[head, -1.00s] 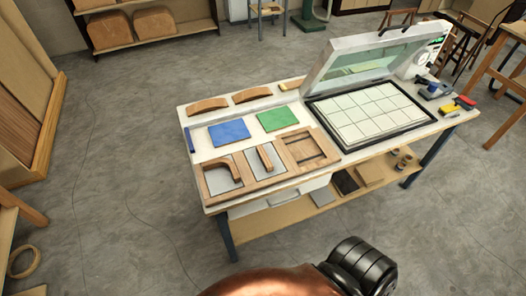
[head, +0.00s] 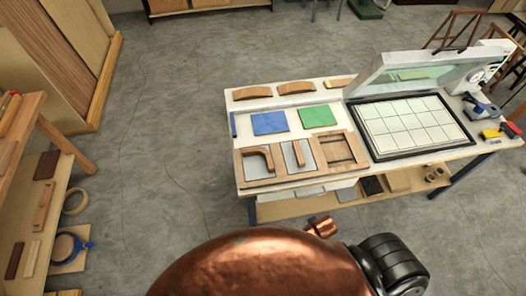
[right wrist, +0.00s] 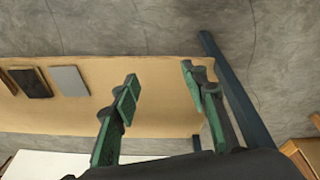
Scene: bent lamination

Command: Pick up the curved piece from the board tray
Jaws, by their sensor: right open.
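The wooden board tray (head: 239,170) lies at the near left of the workbench in the head view. A brown curved piece (head: 265,156) lies in its left compartment. A smaller brown piece (head: 299,154) is in the middle compartment, and the right compartment has a dark slot-like shape. My right gripper (right wrist: 158,76) is open and empty in the right wrist view, with its green fingers spread over or beside the bench's lower shelf. The tray and the curved piece do not show in that view. My left gripper is not in view.
The bench also holds a blue sheet (head: 270,123), a green sheet (head: 318,116), curved blocks (head: 296,88) behind and an open-lidded press (head: 415,122). The lower shelf (right wrist: 75,110) bears flat boards. A storage table (head: 22,120) stands at left; the floor between is clear.

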